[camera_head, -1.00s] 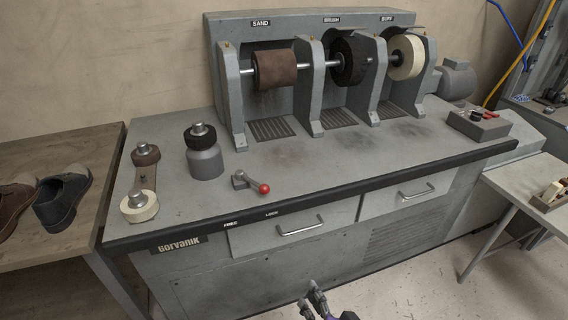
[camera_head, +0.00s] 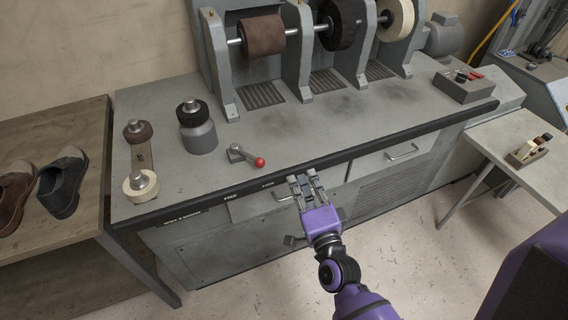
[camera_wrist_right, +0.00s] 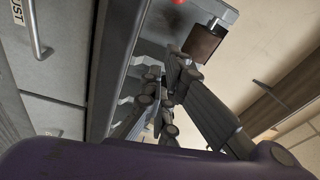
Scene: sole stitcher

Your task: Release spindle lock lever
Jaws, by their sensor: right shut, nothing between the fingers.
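The spindle lock lever (camera_head: 240,153) is a short grey arm with a red ball knob (camera_head: 260,162) on the bench top. Its knob points right and toward the front edge, on the LOCK (camera_head: 268,185) side; the FREE (camera_head: 231,197) label is further left. My right gripper (camera_head: 306,181) is shut and empty, in front of the bench's front edge, to the right of and nearer than the knob, and not touching it. In the right wrist view the gripper (camera_wrist_right: 172,85) shows dark fingers; a bit of the red knob (camera_wrist_right: 178,2) shows at the top edge. My left gripper is out of view.
A grey spindle post with a black top (camera_head: 197,130) and a plate with two small rollers (camera_head: 141,160) stand left of the lever. The grinder uprights (camera_head: 297,62) rise behind. Drawer handles (camera_head: 402,152) stick out below the dark bench edge.

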